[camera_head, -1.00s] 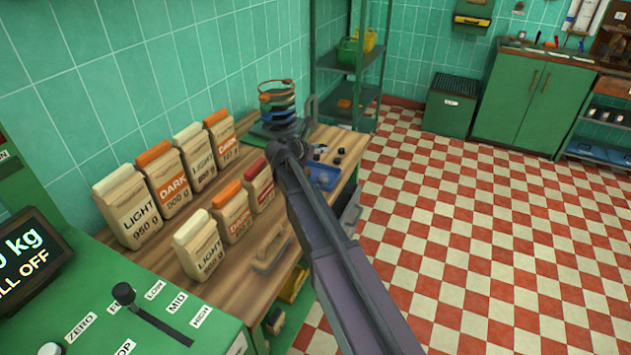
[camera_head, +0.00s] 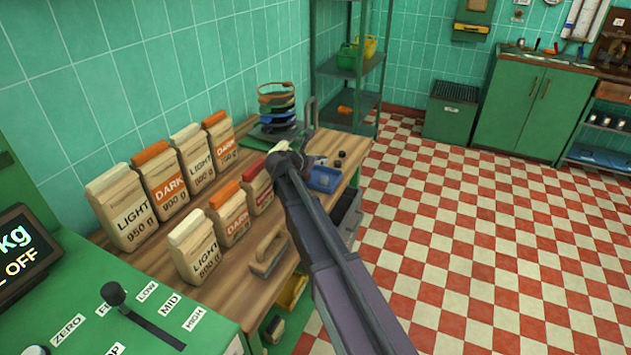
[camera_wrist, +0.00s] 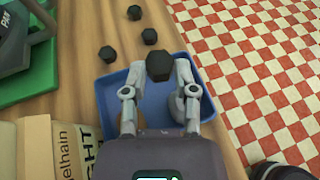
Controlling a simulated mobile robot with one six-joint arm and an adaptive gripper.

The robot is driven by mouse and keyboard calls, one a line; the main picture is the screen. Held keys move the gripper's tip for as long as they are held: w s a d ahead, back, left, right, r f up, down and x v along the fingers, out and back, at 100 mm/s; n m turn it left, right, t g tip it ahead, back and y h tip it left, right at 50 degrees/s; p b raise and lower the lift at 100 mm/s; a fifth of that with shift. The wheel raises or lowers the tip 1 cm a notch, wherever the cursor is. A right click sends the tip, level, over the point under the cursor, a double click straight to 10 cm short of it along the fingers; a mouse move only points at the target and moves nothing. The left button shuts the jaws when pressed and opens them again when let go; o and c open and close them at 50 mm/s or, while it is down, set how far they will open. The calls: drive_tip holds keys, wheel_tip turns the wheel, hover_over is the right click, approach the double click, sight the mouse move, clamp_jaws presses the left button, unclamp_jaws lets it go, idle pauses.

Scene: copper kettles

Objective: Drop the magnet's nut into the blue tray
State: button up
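A dark hexagonal nut (camera_wrist: 160,67) sits between the fingertips of my gripper (camera_wrist: 160,70) in the wrist view. It looks larger than the loose nuts, so it is held up nearer the camera. The blue tray (camera_wrist: 104,98) lies below the fingers, and the nut appears over its far edge. In the head view the blue tray (camera_head: 325,180) is on the wooden bench, just right of my gripper (camera_head: 288,160); the fingers and nut are not clear there.
Several loose dark nuts (camera_wrist: 107,54) lie on the bench beyond the tray. Coffee bags (camera_head: 195,245) stand left of my arm, one close to the gripper. A green board (camera_wrist: 30,60) with dark items is at the left. The bench edge drops to the checkered floor (camera_head: 480,230).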

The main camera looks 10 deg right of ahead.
drive_tip(key=o, duration=0.4)
drive_tip(key=shift+o, duration=0.2)
